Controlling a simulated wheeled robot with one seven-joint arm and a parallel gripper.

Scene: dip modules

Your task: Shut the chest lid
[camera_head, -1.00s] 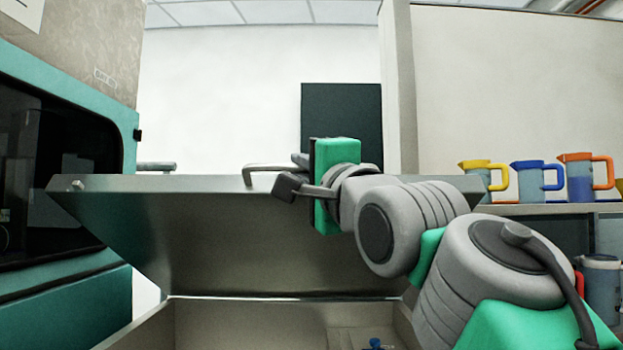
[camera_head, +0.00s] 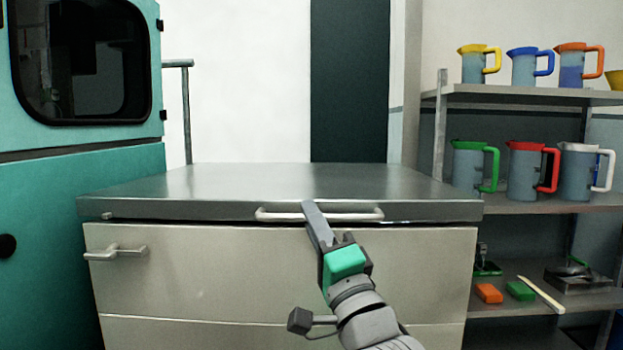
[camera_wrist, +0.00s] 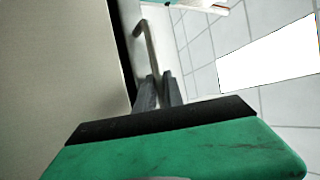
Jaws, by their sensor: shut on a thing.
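The chest lid (camera_head: 300,183) is a flat grey metal panel. It lies level over the pale chest body (camera_head: 280,270), with a thin dark line between them. A bar handle (camera_head: 350,215) runs along the lid's front edge. My gripper (camera_head: 314,216) reaches up from below and is shut on the handle, left of the handle's middle. In the wrist view my fingers (camera_wrist: 158,92) close around the handle bar (camera_wrist: 149,45). The chest's inside is hidden.
A teal cabinet (camera_head: 80,220) with a dark window stands close at the left. Shelves (camera_head: 530,205) with several coloured-rim jugs stand at the right. A small side handle (camera_head: 115,252) sticks out of the chest front. The lid's top is clear.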

